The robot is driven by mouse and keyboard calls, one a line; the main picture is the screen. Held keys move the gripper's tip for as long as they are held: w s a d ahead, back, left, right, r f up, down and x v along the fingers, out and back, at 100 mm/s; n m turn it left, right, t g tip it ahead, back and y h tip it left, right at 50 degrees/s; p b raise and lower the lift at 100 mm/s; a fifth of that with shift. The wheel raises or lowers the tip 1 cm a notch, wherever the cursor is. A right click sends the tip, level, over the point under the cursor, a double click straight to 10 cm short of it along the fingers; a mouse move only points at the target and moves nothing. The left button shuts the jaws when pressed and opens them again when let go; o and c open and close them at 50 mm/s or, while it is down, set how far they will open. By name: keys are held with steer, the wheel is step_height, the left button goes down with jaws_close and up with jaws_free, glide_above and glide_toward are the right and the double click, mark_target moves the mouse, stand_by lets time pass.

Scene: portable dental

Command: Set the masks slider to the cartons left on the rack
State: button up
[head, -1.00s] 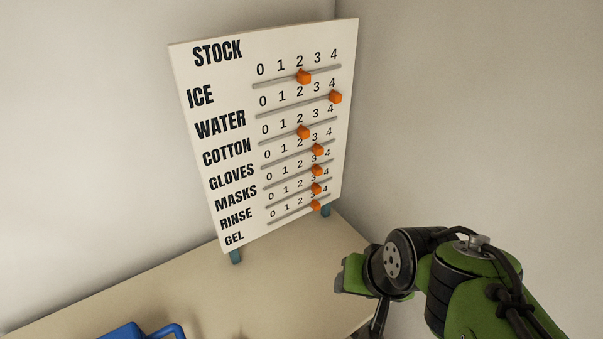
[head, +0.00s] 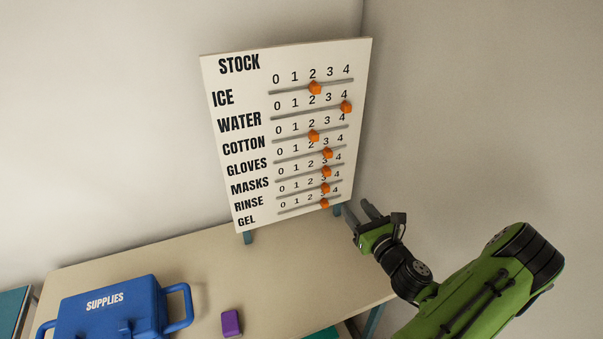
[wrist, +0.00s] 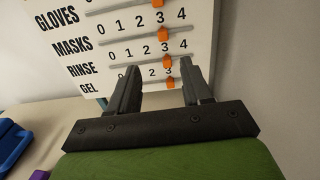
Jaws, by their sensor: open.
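The white stock board (head: 240,150) stands on the table against the wall, with several labelled rows of orange sliders on grey tracks. The masks slider (head: 326,171) is in the fifth row, near 3; it also shows in the wrist view (wrist: 162,33). My gripper (head: 367,212) is open and empty, to the right of the board's lower right corner in the head view. In the wrist view, my gripper (wrist: 162,72) points at the board, with the lower slider rows between and above its fingers. No rack with cartons is recognisable.
The rinse slider (head: 325,188) and gel slider (head: 324,203) sit close below the masks slider; the gloves slider (head: 327,153) is just above. A blue supplies case (head: 90,320) and a small purple block (head: 231,322) are on the table (head: 190,255). A wall is right of the board.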

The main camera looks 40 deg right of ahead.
mark_target(329, 172)
steer(key=p+x, duration=0.1)
steer(key=x, duration=0.7)
steer(key=p+x, duration=0.1)
steer(key=x, duration=0.6)
steer(key=shift+w+d, duration=0.3)
steer(key=shift+d, duration=0.05)
jaws_close()
